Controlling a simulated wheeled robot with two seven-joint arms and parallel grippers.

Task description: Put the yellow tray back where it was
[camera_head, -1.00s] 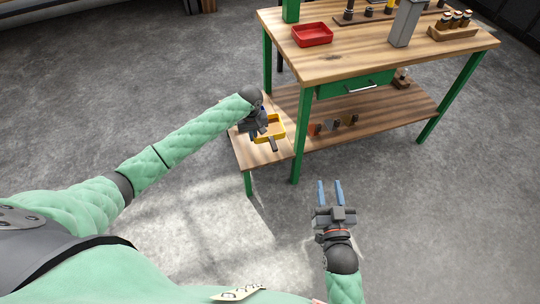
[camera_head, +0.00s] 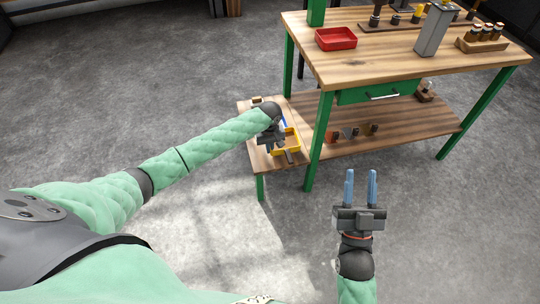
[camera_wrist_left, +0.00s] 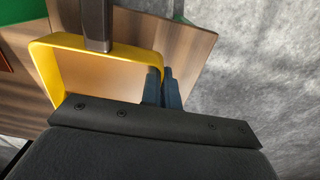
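The yellow tray (camera_head: 294,146) is at the small wooden side shelf (camera_head: 298,158) at the left end of the workbench. My left gripper (camera_head: 283,128) is over it and hides part of it. In the left wrist view the tray's yellow rim (camera_wrist_left: 100,47) surrounds a wood-coloured inside. The left fingers (camera_wrist_left: 163,88) are close together around the tray's right wall. A dark grey bar (camera_wrist_left: 97,22) crosses the tray's far rim. Whether the tray rests on the shelf is not clear. My right gripper (camera_head: 360,188) is open and empty above the floor.
A red tray (camera_head: 336,38), a grey block (camera_head: 434,30) and a holder with bottles (camera_head: 484,40) stand on the bench top. A green bench leg (camera_head: 320,140) stands right of the tray. The floor is open in front.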

